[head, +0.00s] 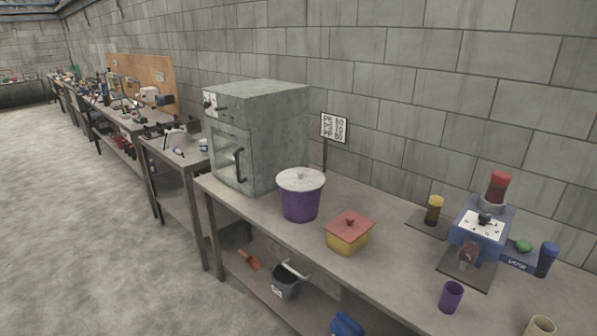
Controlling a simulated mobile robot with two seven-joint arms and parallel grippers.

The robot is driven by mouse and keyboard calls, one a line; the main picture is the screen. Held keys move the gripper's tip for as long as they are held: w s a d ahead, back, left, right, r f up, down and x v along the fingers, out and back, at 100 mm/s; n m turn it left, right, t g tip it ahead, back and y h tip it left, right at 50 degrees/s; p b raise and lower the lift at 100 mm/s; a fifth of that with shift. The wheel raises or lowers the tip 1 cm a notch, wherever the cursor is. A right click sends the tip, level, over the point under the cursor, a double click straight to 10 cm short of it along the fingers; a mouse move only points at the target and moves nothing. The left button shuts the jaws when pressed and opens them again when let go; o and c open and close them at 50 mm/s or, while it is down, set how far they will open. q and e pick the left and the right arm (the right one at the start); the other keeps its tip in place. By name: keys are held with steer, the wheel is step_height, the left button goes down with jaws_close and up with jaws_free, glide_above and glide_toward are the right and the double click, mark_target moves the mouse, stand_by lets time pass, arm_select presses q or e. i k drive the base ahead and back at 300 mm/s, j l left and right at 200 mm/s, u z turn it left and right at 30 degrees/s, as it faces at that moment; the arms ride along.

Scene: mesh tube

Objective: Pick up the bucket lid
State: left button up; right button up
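A purple bucket (300,204) stands upright on the workbench, in front of the grey oven-like box. A whitish round lid (300,179) with a small knob sits on top of it. Just right of it, a yellow box (347,240) carries a reddish lid (349,223) with a knob. On the shelf below, a dark grey bucket (286,283) with a pale handle shows no clear lid. Neither of my grippers is in the head view.
The grey oven-like box (262,130) stands behind the purple bucket. A blue machine (481,228), a purple cup (451,296) and a beige cup (540,326) are at the right. The workbench (395,280) is bare between yellow box and purple cup. Open floor (90,230) lies left.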

mark_target(297, 179)
steer(key=i+j+z, duration=0.2)
steer(key=i+j, duration=0.75)
